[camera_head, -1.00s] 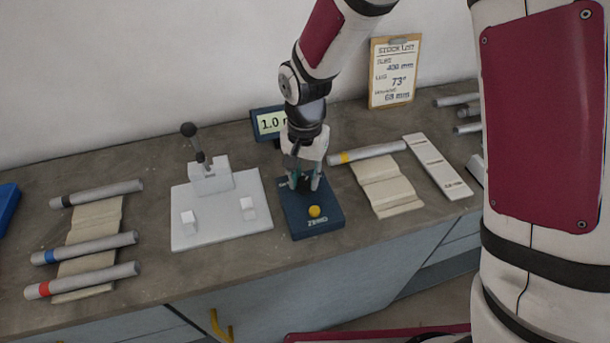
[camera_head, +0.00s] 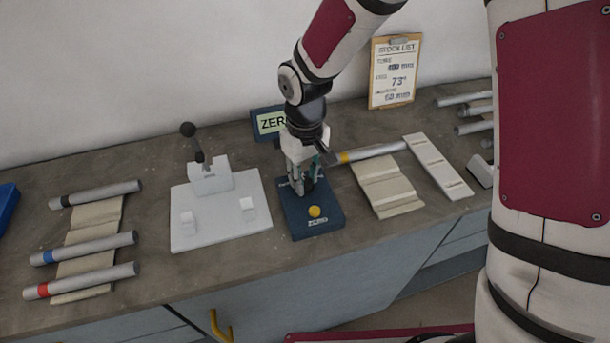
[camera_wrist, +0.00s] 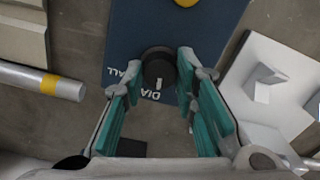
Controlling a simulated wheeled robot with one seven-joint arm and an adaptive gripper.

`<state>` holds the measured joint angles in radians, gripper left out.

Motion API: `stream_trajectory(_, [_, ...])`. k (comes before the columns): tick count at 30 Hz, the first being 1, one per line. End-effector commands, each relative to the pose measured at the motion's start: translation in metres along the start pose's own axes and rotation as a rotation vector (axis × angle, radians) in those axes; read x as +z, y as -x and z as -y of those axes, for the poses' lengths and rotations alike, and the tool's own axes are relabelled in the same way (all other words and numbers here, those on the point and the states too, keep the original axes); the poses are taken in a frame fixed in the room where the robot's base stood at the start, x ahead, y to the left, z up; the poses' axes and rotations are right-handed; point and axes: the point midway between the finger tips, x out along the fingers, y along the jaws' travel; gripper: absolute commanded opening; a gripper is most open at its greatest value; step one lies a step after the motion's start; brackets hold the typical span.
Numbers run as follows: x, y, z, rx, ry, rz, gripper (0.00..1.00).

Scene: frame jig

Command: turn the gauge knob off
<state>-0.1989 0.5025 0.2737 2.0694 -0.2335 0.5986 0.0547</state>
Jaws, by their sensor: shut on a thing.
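The gauge is a dark blue box (camera_head: 328,225) on the bench with a yellow button (camera_head: 314,211) near its front edge. Its display (camera_head: 268,123) stands behind and reads "ZER...", the rest hidden by my arm. My gripper (camera_head: 303,187) points down over the back part of the box. In the wrist view the black round knob (camera_wrist: 158,68) with a pale mark sits between the teal fingertips of my gripper (camera_wrist: 164,72). The jaws are shut on the knob. In the head view the knob is mostly hidden by the fingers.
A white fixture (camera_head: 221,222) with an upright black-knobbed lever stands left of the box. A yellow-banded tube (camera_head: 375,151) lies on a beige rack to the right. Several banded tubes lie at far left. A stock list clipboard (camera_head: 394,72) leans on the wall.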

Motion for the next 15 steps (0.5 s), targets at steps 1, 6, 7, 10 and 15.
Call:
stream_trajectory(1, [-0.0010,0.0005,0.0006,-0.001,0.043,-0.003,0.00])
stream_trajectory(6, [-0.0009,0.0006,0.0006,-0.001,0.205,-0.003,0.00])
stream_trajectory(7, [-0.0009,0.0006,0.0007,-0.001,0.233,-0.003,0.00])
stream_trajectory(10, [-0.0008,0.0007,0.0002,0.000,0.327,-0.003,0.00])
stream_trajectory(15, [-0.0007,0.0008,0.0004,0.000,0.487,-0.003,0.00])
